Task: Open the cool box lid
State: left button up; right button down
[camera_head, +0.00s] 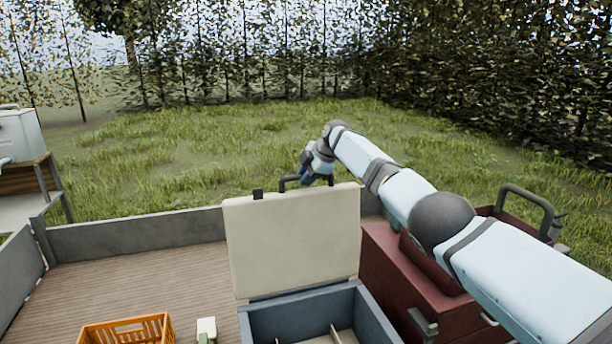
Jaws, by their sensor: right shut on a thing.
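The cool box (372,318) is blue-grey and stands at the bottom middle, cut off by the lower edge of the picture. Its inside shows, with pale dividers. Its cream lid (290,240) stands upright at the back of the box, open. A dark handle (288,181) is on the lid's top edge. My right gripper (308,176) is at this handle and shut on it; the fingertips are small and partly hidden behind the lid's edge. My left gripper is out of view.
A dark red chest (390,268) stands right of the cool box, under my right arm. An orange crate (125,330) and a small white-and-green item (206,328) are at the lower left. Grey side boards (140,234) edge the plank floor (150,285), which is clear behind the crate.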

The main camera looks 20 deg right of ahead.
jog(key=shift+f, duration=0.2)
jog(key=c, duration=1.4)
grip_release()
jog(key=shift+s, duration=0.1)
jog(key=o, duration=0.3)
jog(key=shift+o, duration=0.2)
jog(key=shift+r, duration=0.1)
jog(key=shift+d+r+b, duration=0.2)
jog(key=shift+r+b, duration=0.1)
jog(key=shift+r, duration=0.1)
jog(key=b+v, duration=0.3)
jog(key=v, duration=1)
jog(key=shift+f, duration=0.1)
